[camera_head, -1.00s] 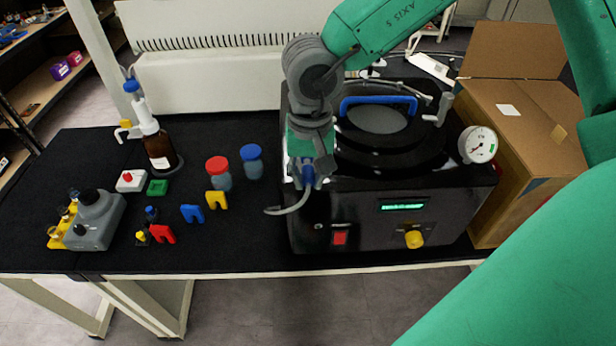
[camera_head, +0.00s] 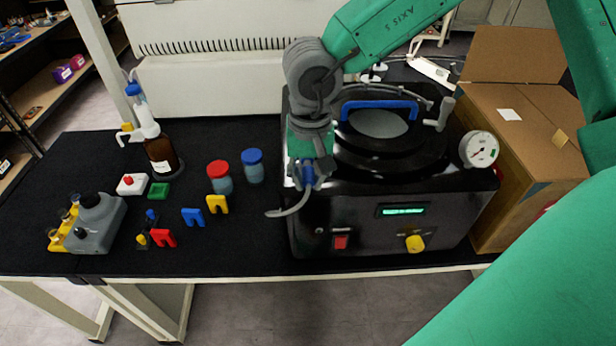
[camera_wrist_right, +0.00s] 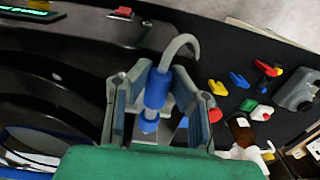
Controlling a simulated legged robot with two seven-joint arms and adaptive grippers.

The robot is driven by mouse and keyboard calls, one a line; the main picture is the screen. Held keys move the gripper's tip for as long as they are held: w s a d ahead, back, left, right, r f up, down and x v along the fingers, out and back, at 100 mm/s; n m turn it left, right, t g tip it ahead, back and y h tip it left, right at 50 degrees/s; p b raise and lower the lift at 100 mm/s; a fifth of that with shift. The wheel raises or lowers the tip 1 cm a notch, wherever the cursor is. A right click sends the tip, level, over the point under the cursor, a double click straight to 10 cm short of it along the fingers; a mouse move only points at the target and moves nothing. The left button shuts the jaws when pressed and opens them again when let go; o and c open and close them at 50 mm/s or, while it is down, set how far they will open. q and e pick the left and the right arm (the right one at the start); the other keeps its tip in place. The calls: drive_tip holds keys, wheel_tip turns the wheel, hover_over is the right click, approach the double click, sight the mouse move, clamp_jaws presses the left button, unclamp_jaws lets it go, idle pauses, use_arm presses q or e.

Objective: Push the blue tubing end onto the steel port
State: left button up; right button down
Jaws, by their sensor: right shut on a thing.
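My right gripper (camera_head: 308,178) is shut on the blue tubing end (camera_head: 307,170), in front of the left part of the black freeze dryer. The grey tubing (camera_head: 292,209) curves from it down to the left. In the right wrist view the blue tubing end (camera_wrist_right: 155,90) sits between the two fingers of the gripper (camera_wrist_right: 156,84), and the grey tubing (camera_wrist_right: 185,42) bends away beyond it. A small steel port (camera_head: 320,231) shows low on the dryer's front, apart from the tubing. My left gripper is out of view.
The freeze dryer (camera_head: 360,235) has a red switch (camera_head: 341,242), a yellow knob (camera_head: 415,243) and a gauge (camera_head: 479,149). Jars, coloured clips and a brown bottle (camera_head: 161,153) stand left on the black mat. A cardboard box (camera_head: 525,150) stands right.

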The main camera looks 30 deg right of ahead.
drive_tip(key=shift+w+d, duration=0.35)
drive_tip(key=shift+w, duration=0.3)
idle(0.8)
drive_tip(key=c, duration=1.4)
unclamp_jaws()
drive_tip(key=shift+o, duration=0.2)
drive_tip(key=shift+d, duration=0.1)
drive_tip(key=shift+r, duration=0.3)
wheel_tip(320, 180, up, 11)
drive_tip(key=shift+d, duration=0.15)
drive_tip(key=shift+w+r, duration=0.1)
